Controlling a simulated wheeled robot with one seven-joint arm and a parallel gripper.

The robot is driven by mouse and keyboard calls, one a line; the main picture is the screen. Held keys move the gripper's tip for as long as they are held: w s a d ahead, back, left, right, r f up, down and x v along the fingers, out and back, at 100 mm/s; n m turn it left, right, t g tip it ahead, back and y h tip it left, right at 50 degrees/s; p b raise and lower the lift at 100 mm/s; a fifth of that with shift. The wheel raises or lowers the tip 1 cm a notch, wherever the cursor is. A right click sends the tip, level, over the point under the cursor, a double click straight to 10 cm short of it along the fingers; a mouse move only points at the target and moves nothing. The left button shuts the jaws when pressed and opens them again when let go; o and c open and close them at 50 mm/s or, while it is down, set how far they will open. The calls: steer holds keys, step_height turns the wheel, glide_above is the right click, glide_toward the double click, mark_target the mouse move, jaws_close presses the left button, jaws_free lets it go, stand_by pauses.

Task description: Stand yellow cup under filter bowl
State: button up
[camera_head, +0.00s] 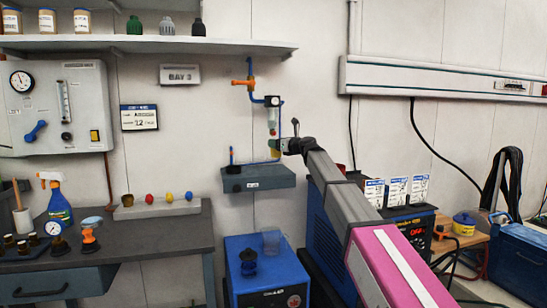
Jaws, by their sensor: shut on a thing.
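The filter bowl (272,117) is a small clear bowl with a red lower end, hanging under a dark filter head on the back wall. My gripper (279,147) reaches in from the right, just below the bowl and above a small grey wall shelf (262,183). It is shut on a small yellow thing, seemingly the yellow cup (274,144), mostly hidden by the fingers. The cup is close under the bowl's red end and looks held above the shelf; whether it touches either is too small to tell.
A blue hose runs from an orange valve (241,82) to the filter and down to the shelf. A thin blue-topped item (231,158) stands at the shelf's left end. A blue machine (265,280) stands below; a welder (405,235) is to the right.

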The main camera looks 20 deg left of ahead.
steer(key=w+a, duration=0.4)
steer(key=w, duration=0.3)
steer(key=shift+s+d+f, duration=0.1)
steer(key=shift+s+f, duration=0.1)
steer(key=shift+f, duration=0.9)
steer(key=shift+s+d+f, duration=0.1)
steer(key=shift+s+f, duration=0.05)
steer(key=shift+f, duration=0.9)
steer(key=shift+s+f, duration=0.2)
steer(key=shift+f, duration=0.9)
steer(key=shift+w+a+f, duration=0.15)
steer(key=shift+w+f, duration=0.05)
steer(key=shift+f, duration=0.05)
steer(key=shift+f, duration=0.15)
steer(key=o, duration=0.9)
steer(key=v, duration=1.2)
